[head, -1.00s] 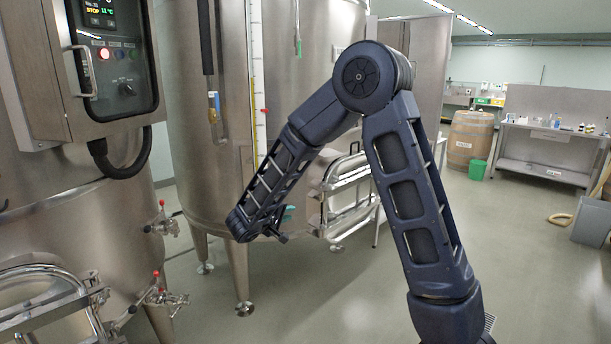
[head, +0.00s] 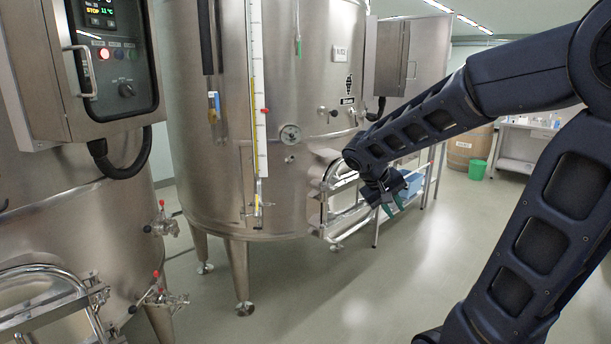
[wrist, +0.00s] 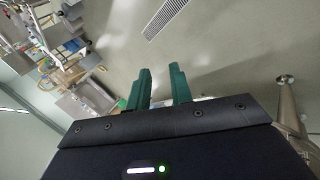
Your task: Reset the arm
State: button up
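My gripper (head: 391,205) is at the end of my dark blue arm, in the air in front of the right side of the big steel vat (head: 292,150) in the head view. In the wrist view its two green fingers (wrist: 159,85) stand apart with a gap between them. Nothing is between them, and the floor shows behind. My arm stretches in from the right of the head view, its elbow at the right edge.
A control box (head: 100,60) hangs on the left vat (head: 60,235), with red-handled valves (head: 162,222) below. A steel rack (head: 428,175) with a blue item stands behind my gripper. A barrel (head: 468,147) and green bin (head: 477,169) are farther back. The middle floor (head: 380,290) is clear.

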jog(key=s+d+r+m+t+y, duration=0.1)
jog(key=s+y, duration=0.2)
jog(key=s, duration=0.3)
jog(key=s+d+r+m+t+y, duration=0.1)
jog(key=s+d+y, duration=0.1)
jog(key=s, duration=0.3)
jog(key=shift+s+d+r+y, duration=0.25)
jog(key=shift+s+r+y, duration=0.1)
jog(key=shift+y, duration=0.35)
jog(key=shift+w, duration=0.1)
